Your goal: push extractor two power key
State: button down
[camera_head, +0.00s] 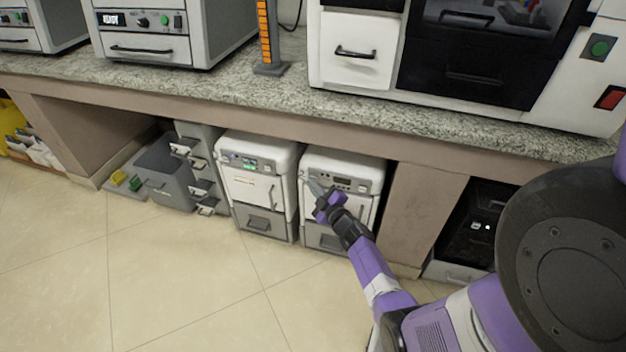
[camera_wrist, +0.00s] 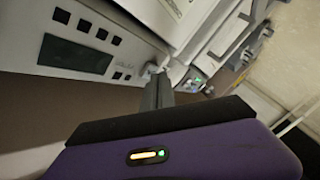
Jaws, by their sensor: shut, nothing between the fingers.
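Two white extractors with grey lower drawers stand side by side under the counter in the head view. My gripper (camera_head: 315,187) is at the upper left of the front of the right extractor (camera_head: 367,165). Its fingers are together and empty. In the wrist view my gripper (camera_wrist: 157,92) points at the extractor's panel. That panel has a dark display (camera_wrist: 75,56) and several small dark square buttons. A small pale round key (camera_wrist: 152,70) is right at the fingertips and partly hidden by them. I cannot tell whether they touch it. The display looks unlit.
The left extractor (camera_head: 256,160) has a lit green display and stands close beside. A grey stack of drawers (camera_head: 200,150) and a grey bin (camera_head: 165,180) are further left. The counter edge (camera_head: 300,112) overhangs the extractors. The tiled floor in front is clear.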

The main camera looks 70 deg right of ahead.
jog(key=shift+d, duration=0.15)
jog(key=shift+s+a, duration=0.1)
jog(key=shift+a, duration=0.65)
jog(key=a, duration=0.6)
jog(key=shift+s+b, duration=0.2)
jog(key=shift+b, duration=0.15)
dwell(0.6)
